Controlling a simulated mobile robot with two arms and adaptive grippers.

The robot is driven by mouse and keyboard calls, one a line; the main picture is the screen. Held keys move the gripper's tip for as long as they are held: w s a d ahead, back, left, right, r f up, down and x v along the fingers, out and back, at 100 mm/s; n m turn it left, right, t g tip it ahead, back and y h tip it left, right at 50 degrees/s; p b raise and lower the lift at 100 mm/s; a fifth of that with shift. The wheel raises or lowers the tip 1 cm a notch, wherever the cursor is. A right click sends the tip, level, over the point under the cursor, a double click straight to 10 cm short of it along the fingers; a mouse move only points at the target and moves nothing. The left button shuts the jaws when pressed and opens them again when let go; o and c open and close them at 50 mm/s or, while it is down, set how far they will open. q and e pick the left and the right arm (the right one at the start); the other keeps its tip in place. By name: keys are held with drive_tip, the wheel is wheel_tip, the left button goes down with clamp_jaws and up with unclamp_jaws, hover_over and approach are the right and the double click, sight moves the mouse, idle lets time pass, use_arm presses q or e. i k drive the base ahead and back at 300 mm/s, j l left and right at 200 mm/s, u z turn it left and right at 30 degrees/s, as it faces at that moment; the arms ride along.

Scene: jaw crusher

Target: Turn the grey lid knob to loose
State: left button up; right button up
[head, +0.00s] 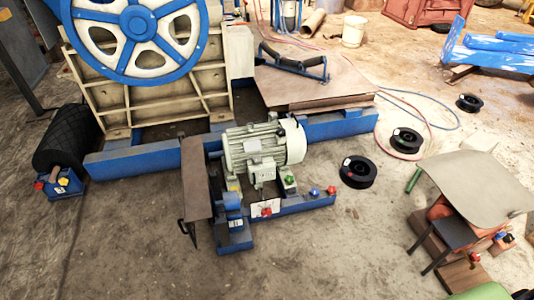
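I cannot make out a grey knob. A flat grey-beige panel (480,180), which may be a lid, lies tilted over an orange-red body at the right. Small coloured knobs or caps sit low beside that body, among them a red one (474,257). On the blue motor frame (305,205) in the middle are a blue knob (314,191) and a red knob (331,190). A red knob (266,212) sits on a white plate at the frame's front. Neither of my grippers is in view.
The jaw crusher with its blue-and-white wheel (137,38) stands at the upper left. A pale electric motor (262,148) sits in front. Black rings (358,172) and hoses lie on the floor to its right. The concrete floor (345,255) at the bottom middle is clear.

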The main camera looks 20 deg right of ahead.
sight(256, 159)
drive_tip(key=i, duration=0.95)
drive_tip(key=l+z, duration=0.05)
